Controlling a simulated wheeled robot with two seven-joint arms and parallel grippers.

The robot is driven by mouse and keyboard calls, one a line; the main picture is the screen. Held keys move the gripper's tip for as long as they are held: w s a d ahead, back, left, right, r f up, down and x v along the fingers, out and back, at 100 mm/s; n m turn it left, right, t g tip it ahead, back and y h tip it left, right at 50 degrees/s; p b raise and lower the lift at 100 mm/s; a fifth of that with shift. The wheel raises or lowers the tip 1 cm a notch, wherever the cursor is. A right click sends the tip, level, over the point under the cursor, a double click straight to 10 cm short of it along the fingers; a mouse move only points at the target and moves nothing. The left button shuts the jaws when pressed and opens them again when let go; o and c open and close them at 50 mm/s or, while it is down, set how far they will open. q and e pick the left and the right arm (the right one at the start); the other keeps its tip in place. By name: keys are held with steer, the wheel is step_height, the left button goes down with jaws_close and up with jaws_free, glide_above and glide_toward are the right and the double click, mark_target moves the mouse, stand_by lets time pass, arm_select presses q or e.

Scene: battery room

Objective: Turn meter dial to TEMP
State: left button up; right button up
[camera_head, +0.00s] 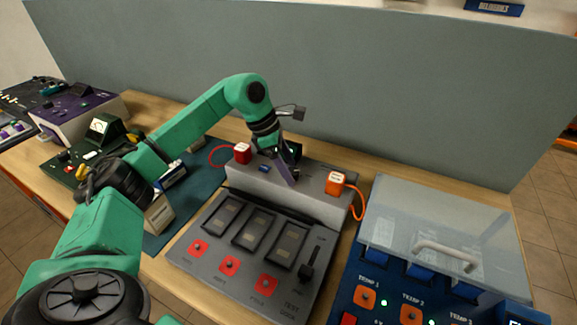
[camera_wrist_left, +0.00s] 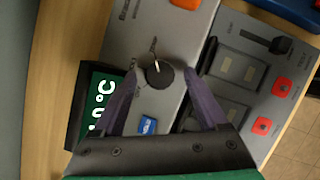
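The meter dial (camera_wrist_left: 158,75) is a round black knob with a white pointer line on the grey panel, seen in the left wrist view. The two purple fingers of my left gripper (camera_wrist_left: 160,84) are open, one on each side of the dial, with gaps showing. A green display (camera_wrist_left: 101,104) beside it shows part of a reading ending in °C. In the head view my left gripper (camera_head: 288,178) is over the grey meter housing (camera_head: 315,200) and hides the dial. My right gripper is not in view.
A red connector (camera_head: 242,153) and an orange connector (camera_head: 337,183) with cables stand on the housing. A blue button (camera_wrist_left: 147,125) is near the dial. In front is a grey tester panel (camera_head: 210,262) with red buttons; at right, a clear-lidded blue box (camera_head: 440,225). A grey partition stands behind.

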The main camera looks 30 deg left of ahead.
arm_select(q)
steer(key=v, duration=1.4)
steer(key=shift+r+b, duration=0.3)
steer(key=shift+b, duration=0.05)
